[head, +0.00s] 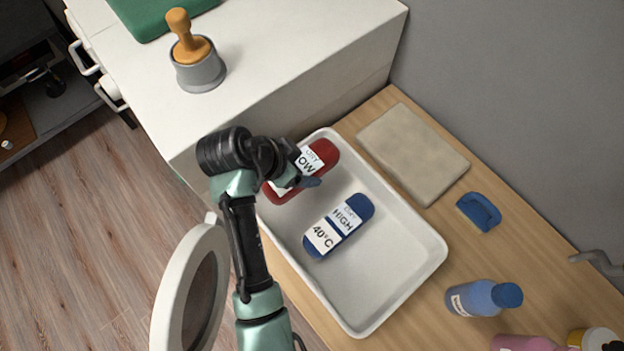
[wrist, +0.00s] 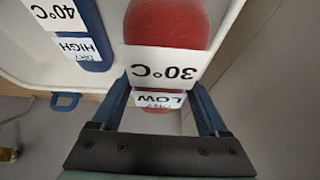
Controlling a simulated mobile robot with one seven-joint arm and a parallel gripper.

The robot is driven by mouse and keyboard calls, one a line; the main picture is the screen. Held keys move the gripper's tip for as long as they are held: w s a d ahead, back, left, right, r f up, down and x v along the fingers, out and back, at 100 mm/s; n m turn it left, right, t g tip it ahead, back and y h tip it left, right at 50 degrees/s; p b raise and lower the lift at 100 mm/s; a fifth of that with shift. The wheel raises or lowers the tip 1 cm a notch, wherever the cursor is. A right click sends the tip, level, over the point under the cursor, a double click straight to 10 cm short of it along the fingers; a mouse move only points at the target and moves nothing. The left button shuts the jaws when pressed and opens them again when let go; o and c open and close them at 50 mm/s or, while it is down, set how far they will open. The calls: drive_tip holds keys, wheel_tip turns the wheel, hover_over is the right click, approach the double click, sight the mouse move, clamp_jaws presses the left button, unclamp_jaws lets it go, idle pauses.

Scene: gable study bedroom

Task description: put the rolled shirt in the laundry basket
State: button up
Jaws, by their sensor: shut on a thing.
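A red rolled cloth (head: 326,153) with a white label reading 30°C and LOW lies at the far left end of a white tub (head: 428,255). My gripper (head: 297,182) is shut on this red roll; in the wrist view the roll (wrist: 165,22) sits between the two blue fingers. A blue rolled cloth (head: 349,215), labelled 40°C and HIGH, lies in the middle of the tub, apart from the gripper. It also shows in the wrist view (wrist: 88,15). I cannot tell which roll is the shirt, or whether the tub is the laundry basket.
The tub stands on a wooden counter with a folded beige cloth (head: 412,153), a blue brush (head: 479,212) and a blue bottle (head: 475,298). A white cabinet (head: 290,50) bears a grey cup (head: 200,72). A round white door (head: 172,290) stands near my arm.

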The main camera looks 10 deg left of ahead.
drive_tip(key=shift+w+f+p, duration=0.1)
drive_tip(key=shift+f+p, duration=0.25)
drive_tip(key=shift+f, duration=3.2)
drive_tip(key=shift+f, duration=0.15)
drive_tip(key=o, duration=1.4)
drive_tip(key=b+v, duration=0.1)
drive_tip(key=v, duration=1.1)
drive_tip(key=shift+r, duration=0.2)
